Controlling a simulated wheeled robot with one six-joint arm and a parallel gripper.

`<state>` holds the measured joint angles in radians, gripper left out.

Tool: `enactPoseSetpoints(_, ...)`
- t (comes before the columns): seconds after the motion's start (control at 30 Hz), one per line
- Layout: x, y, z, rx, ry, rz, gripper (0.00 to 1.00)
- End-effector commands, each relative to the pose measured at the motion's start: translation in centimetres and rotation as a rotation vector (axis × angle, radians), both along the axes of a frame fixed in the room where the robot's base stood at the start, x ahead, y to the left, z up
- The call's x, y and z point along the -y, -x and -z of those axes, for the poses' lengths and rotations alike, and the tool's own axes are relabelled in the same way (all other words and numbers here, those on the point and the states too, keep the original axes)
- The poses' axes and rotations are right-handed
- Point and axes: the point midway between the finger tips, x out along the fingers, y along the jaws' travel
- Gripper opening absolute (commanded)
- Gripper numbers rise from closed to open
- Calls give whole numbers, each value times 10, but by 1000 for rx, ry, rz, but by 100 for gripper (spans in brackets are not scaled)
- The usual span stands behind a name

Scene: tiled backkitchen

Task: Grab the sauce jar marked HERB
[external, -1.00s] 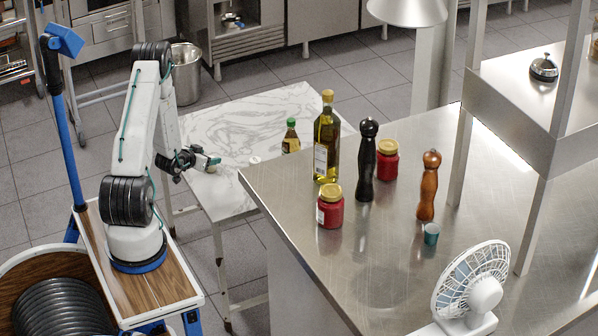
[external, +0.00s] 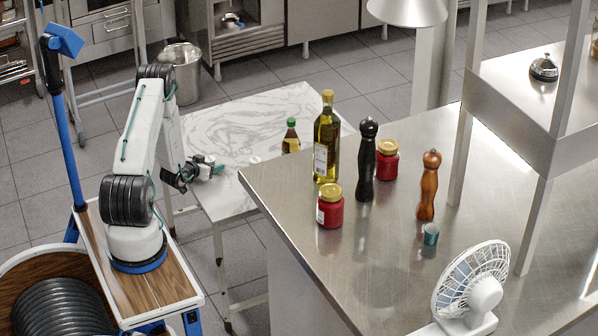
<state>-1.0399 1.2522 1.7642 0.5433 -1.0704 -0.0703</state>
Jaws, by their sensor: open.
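Two red sauce jars with gold lids stand on the steel counter. One jar (external: 330,211) is near the counter's left edge, with a pale label partly turned away. The other jar (external: 386,164) is farther back, partly behind the black pepper mill. No lettering on either jar can be read, so I cannot tell which is marked HERB. My gripper (external: 216,167) is open and empty. It appears over the white marble table, left of the counter and apart from both jars.
A tall oil bottle (external: 326,142), a black mill (external: 367,165), a wooden mill (external: 428,190) and a small teal cup (external: 431,234) stand near the jars. A white fan (external: 472,285) is at the front. A small dark bottle (external: 291,137) shows behind the counter's edge. The counter's front middle is clear.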

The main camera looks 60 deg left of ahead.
Motion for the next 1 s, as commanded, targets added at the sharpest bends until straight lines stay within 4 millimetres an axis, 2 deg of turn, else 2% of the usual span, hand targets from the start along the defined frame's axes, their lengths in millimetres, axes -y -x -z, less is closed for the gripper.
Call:
enactPoseSetpoints(0.17,0,0,0,0,0,0,61)
enactPoseSetpoints(0.3,0,0,0,0,0,0,22)
enactPoseSetpoints(0.33,0,0,0,-1,1,0,14)
enactPoseSetpoints(0.37,0,0,0,0,0,0,11)
enactPoseSetpoints(0.73,0,0,-4,0,-1,0,11)
enactPoseSetpoints(0.87,0,0,-14,0,-1,0,11)
enactPoseSetpoints(1.0,0,0,-32,0,-2,1,11)
